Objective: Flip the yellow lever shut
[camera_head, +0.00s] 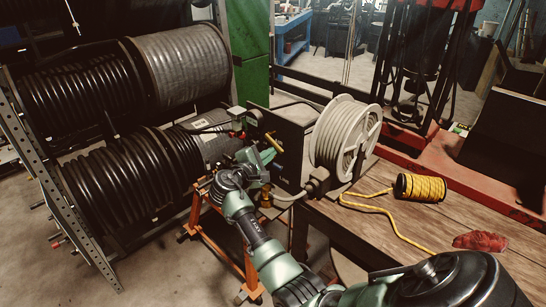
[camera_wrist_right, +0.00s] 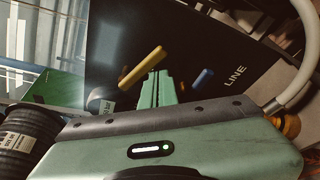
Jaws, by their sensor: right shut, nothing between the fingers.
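The yellow lever (camera_head: 273,143) sticks out from the front of a black machine box (camera_head: 291,140) in the head view. In the right wrist view the yellow lever (camera_wrist_right: 142,67) slants up to the right, with its upper end just above my fingertips. My right gripper (camera_wrist_right: 156,76) is shut and empty, its green fingers close below the lever and to its right. I cannot tell whether they touch it. In the head view my right gripper (camera_head: 264,163) is small and partly hidden by its wrist. My left gripper is not in view.
A short blue lever (camera_wrist_right: 203,76) sits right of my fingers on the same black panel. A hose reel (camera_head: 343,132) stands right of the box. Racked black hoses (camera_head: 130,175) fill the left. The wooden table (camera_head: 370,225) holds a yellow rope spool (camera_head: 420,187) and red cloth (camera_head: 480,241).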

